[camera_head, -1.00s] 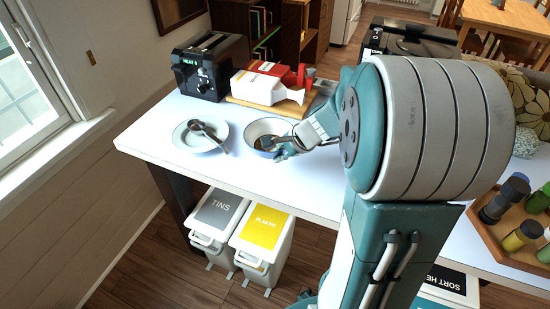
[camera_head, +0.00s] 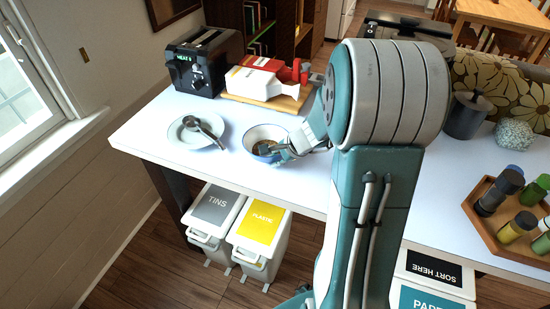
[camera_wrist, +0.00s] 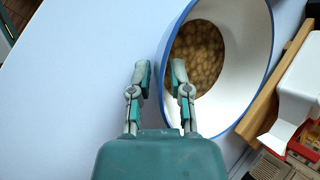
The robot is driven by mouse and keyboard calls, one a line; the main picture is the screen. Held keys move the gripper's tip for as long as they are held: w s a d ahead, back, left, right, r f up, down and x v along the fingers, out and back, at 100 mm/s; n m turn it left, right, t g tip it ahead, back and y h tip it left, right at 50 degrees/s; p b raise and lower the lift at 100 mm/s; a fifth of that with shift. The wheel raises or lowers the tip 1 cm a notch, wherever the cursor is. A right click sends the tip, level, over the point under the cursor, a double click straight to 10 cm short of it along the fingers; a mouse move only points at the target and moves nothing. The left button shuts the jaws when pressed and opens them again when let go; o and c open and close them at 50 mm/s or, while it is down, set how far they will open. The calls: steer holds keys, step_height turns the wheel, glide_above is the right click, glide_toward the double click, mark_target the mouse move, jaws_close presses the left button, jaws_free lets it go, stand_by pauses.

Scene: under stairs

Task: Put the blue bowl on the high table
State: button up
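A white bowl with a blue rim (camera_head: 255,135) stands on the white counter (camera_head: 165,160), with brown contents inside. It fills the upper right of the wrist view (camera_wrist: 240,85). My gripper (camera_head: 280,153) is at the bowl's near right side, its fingers hard to make out in the head view. In the wrist view my gripper (camera_wrist: 159,75) has its fingertips apart, with the bowl's rim between them: one finger over the inside, the other outside. Contact cannot be told. A wooden table (camera_head: 510,18) shows at the far right; which table is the high one is unclear.
A plate with a spoon (camera_head: 190,132) is left of the bowl. A black toaster (camera_head: 205,65) and a wooden board (camera_head: 268,98) with cartons stand behind. A tray of bottles (camera_head: 480,205) is at right. Bins (camera_head: 258,223) stand underneath.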

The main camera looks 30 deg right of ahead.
stand_by(0.3)
steer(key=v, duration=1.2)
steer(key=s+a+r+n+h, duration=0.2)
steer(key=s+a+r+n, duration=0.1)
steer(key=s+a+n, duration=0.4)
steer(key=s+a+r+n+h, duration=0.2)
steer(key=s+a+r+n, duration=0.2)
steer(key=s+a+n, duration=0.3)
steer(key=a+n, duration=0.4)
steer(key=shift+r+g, duration=0.3)
steer(key=shift+a, duration=0.1)
